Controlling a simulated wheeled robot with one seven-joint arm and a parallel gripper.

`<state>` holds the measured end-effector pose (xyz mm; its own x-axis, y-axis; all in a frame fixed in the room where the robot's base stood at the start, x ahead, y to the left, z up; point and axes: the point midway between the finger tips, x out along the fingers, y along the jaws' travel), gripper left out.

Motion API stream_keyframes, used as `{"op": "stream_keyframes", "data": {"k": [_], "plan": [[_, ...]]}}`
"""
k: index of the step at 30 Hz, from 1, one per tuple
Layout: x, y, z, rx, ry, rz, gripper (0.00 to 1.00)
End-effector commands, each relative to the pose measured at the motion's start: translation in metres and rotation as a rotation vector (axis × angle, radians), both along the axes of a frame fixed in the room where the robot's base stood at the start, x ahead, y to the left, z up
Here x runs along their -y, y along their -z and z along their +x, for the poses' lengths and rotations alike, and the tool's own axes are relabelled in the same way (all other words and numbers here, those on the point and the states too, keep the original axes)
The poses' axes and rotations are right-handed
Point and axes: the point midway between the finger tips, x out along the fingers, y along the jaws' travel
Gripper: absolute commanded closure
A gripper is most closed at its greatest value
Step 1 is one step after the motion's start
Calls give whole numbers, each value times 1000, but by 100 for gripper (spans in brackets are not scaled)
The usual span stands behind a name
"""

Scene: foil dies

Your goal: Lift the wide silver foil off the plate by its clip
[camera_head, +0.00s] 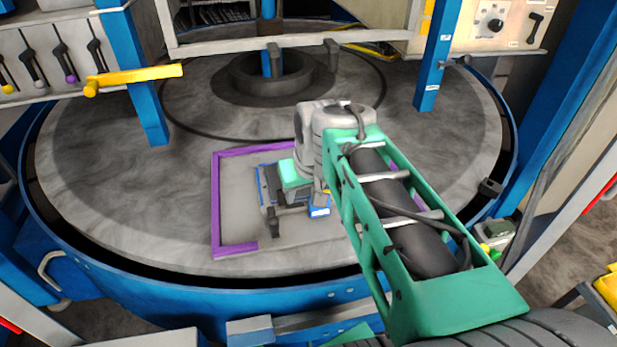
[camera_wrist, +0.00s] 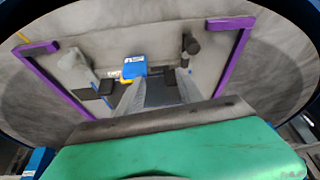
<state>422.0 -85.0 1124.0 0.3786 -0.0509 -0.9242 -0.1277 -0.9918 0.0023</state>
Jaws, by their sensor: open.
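A pale grey plate (camera_head: 238,205) with a purple edge lies on the round grey table; it also shows in the wrist view (camera_wrist: 215,60). A blue clip (camera_head: 319,209) with a white label sits on it, also seen in the wrist view (camera_wrist: 134,67). A black upright clip or knob (camera_head: 274,223) stands to its left; in the wrist view (camera_wrist: 190,44) it is to the right. I cannot tell the wide silver foil apart from the grey plate. My gripper (camera_wrist: 158,84) is open, its fingers apart above the plate, and no object shows held. My arm hides the plate's right part.
A blue post (camera_head: 146,90) and a yellow handle (camera_head: 135,77) stand at the left. Another blue post (camera_head: 437,55) rises at the back right. A dark round hub (camera_head: 270,82) is at the table's back. The left of the round table (camera_head: 110,190) is clear.

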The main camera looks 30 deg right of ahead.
Motion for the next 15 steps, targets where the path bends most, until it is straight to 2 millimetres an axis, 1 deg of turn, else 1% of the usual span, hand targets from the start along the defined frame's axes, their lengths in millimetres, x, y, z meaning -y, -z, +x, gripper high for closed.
{"op": "stream_keyframes", "data": {"k": [1,2,3,6,7,9,15], "plan": [[40,17,13,-9,55,3,56],[61,20,19,-8,76,3,56],[87,23,25,-8,102,4,56],[135,28,31,-4,142,3,56],[143,29,33,-3,145,2,56],[152,34,36,-2,149,3,56],[153,56,46,-3,146,2,56]]}}
